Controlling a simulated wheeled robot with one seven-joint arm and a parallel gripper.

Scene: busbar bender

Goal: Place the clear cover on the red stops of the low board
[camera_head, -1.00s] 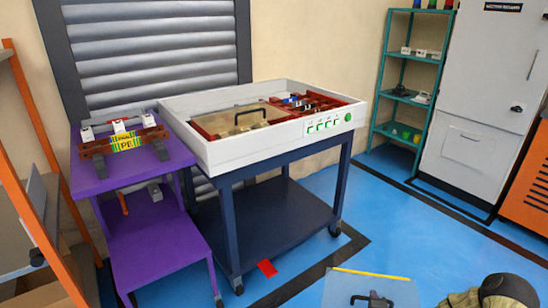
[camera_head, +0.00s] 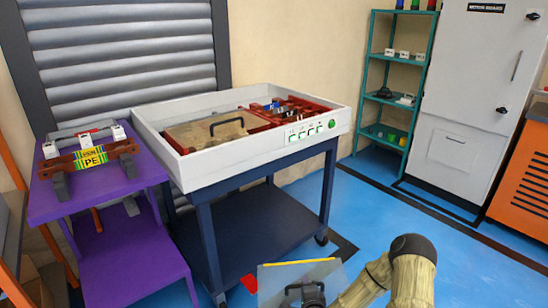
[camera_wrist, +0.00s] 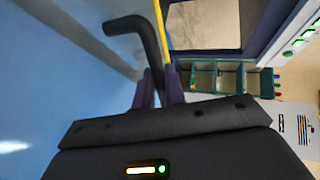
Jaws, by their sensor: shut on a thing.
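The clear cover (camera_head: 274,283) is a see-through sheet with a yellow strip along its top edge and a black handle. My gripper (camera_head: 307,290) is shut on that handle and holds the cover in front of the navy cart, apart from the white box. In the wrist view, my gripper's fingers (camera_wrist: 159,88) are around the bent black handle (camera_wrist: 138,30), with the yellow edge beside it. The shallow white box (camera_head: 205,173) on the cart holds red-brown parts (camera_head: 295,106) and a tan-looking panel (camera_head: 200,136) with its own black handle. I cannot make out which red parts are stops.
The white box stands on a navy cart (camera_head: 250,226). A purple table (camera_head: 125,196) at left carries a brown bar with a yellow-green PE label (camera_head: 92,157). A teal shelf (camera_head: 387,97), grey cabinet (camera_head: 464,110) and orange cabinet (camera_head: 520,180) stand at right. Blue floor is open before them.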

